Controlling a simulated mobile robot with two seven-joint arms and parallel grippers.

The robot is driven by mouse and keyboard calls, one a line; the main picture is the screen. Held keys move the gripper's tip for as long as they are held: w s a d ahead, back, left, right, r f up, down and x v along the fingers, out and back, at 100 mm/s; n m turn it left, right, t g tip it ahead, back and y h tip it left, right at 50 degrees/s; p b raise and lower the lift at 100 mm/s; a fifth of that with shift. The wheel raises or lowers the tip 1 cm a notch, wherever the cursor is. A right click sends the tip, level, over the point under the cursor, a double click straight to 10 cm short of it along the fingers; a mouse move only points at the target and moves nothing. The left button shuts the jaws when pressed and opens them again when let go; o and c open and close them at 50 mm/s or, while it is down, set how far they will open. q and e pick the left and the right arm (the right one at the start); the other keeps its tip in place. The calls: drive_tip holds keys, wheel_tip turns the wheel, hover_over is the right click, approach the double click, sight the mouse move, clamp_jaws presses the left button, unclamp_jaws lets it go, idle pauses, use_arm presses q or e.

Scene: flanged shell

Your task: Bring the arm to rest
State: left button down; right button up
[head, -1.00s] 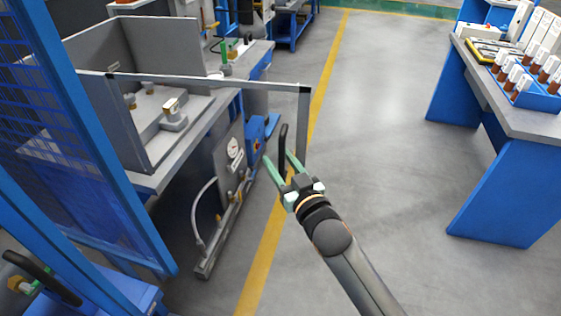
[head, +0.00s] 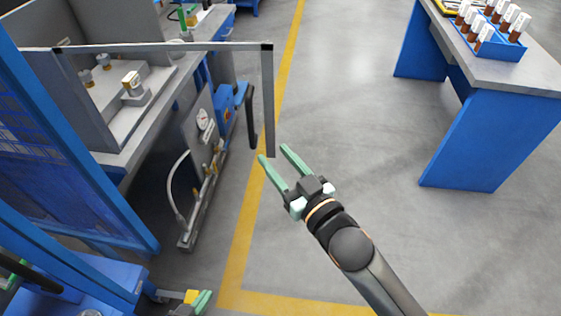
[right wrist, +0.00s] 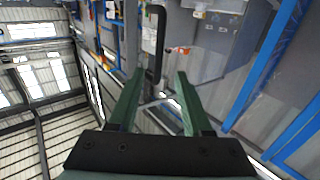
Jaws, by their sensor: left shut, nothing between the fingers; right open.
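My right gripper (head: 275,158) reaches in from the lower right over the floor. Its two green fingers are spread and empty, and they show again in the right wrist view (right wrist: 155,98). A black upright handle (head: 251,118) stands by the grey door frame (head: 268,95), just beyond the fingertips and apart from them. The handle also shows in the right wrist view (right wrist: 156,45), ahead of the open fingers. My left gripper (head: 203,301) shows only in part at the bottom edge. Its green fingers are together, with nothing seen between them.
A grey machine bench with a gauge (head: 202,118) and a hose stands at left, behind blue guard posts (head: 85,140). A blue table (head: 490,140) with a bin of brown-and-white bottles (head: 490,35) stands at right. The floor between is clear, with yellow lines (head: 243,230).

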drive_tip(key=shift+s+d, duration=0.25)
drive_tip(key=shift+s, duration=0.15)
drive_tip(key=shift+f, duration=0.1)
drive_tip(key=s+d+f+m+g+h, duration=0.1)
drive_tip(key=s+d+f+g+h, duration=0.1)
drive_tip(key=s+d+f, duration=0.3)
drive_tip(key=s+d+f+m+g+h, duration=0.1)
drive_tip(key=s+d+f, duration=0.3)
drive_tip(key=f, duration=0.9)
drive_tip(key=s+d+f+m+g+h, duration=0.1)
drive_tip(key=s+d+f+g+h, duration=0.2)
drive_tip(key=s+d+f, duration=0.2)
drive_tip(key=s+f, duration=0.3)
drive_tip(key=f, duration=0.2)
drive_tip(key=shift+d+m, duration=0.35)
drive_tip(key=shift+m, duration=0.05)
